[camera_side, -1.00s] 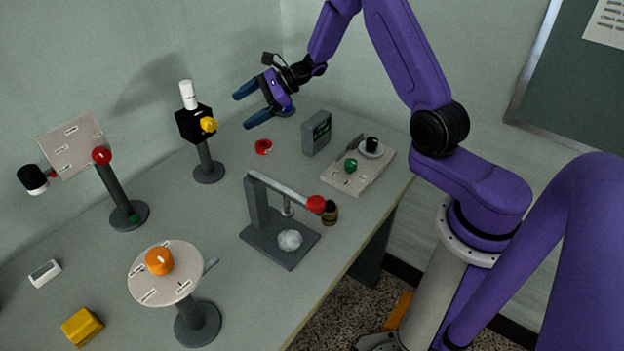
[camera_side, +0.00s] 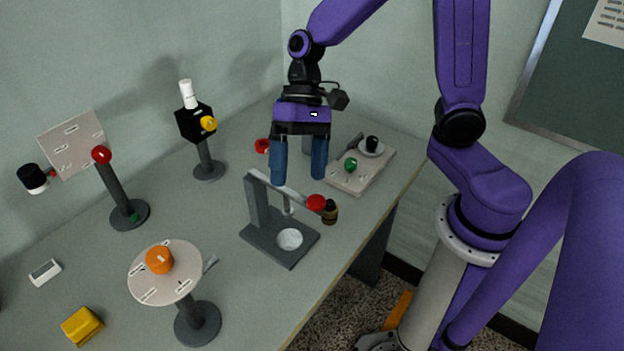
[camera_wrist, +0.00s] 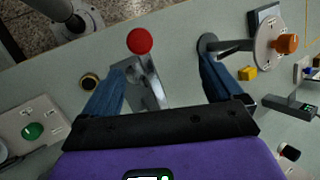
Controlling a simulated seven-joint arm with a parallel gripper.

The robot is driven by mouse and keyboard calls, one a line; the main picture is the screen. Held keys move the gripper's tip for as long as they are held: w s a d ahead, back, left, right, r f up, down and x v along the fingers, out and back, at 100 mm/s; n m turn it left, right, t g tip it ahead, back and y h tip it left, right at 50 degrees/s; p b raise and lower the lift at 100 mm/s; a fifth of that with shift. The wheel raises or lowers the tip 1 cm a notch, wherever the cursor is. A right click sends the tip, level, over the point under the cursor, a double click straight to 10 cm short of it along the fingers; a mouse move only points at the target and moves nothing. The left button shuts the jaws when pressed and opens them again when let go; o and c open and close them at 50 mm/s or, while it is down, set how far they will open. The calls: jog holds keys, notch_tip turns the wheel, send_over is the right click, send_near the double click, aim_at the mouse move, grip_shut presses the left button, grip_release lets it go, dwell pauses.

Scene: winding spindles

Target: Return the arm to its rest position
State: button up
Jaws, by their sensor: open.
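My gripper (camera_side: 299,178) hangs pointing down over the back middle of the table, with its two blue fingers spread and nothing between them. In the side view it is above and behind the grey lever press (camera_side: 259,207) with the red knob (camera_side: 316,203). It hides most of the grey box behind it. In the wrist view my gripper (camera_wrist: 160,95) is open, and the press lever with its red knob (camera_wrist: 140,41) shows between and beyond the fingers, apart from them.
A board with a green knob (camera_side: 351,165) lies right of the gripper. A black box on a post (camera_side: 195,124), a round plate with an orange knob (camera_side: 159,260), a tilted panel (camera_side: 74,146) and a yellow block (camera_side: 82,326) stand left. The table's front middle has free room.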

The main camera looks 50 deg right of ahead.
jog(key=s+d+n+t+h, duration=0.1)
jog(key=s+d+n+h, duration=0.1)
jog(key=s+d+n, duration=0.2)
jog(key=s+d+r+n+t+h, duration=0.1)
jog(key=s+d+n+t+h, duration=0.1)
jog(key=s+n, duration=0.7)
jog(key=s+d+h, duration=0.1)
jog(key=d, duration=0.1)
jog(key=shift+d+r+n, duration=0.25)
jog(key=shift+d+n, duration=0.05)
jog(key=shift+n, duration=0.1)
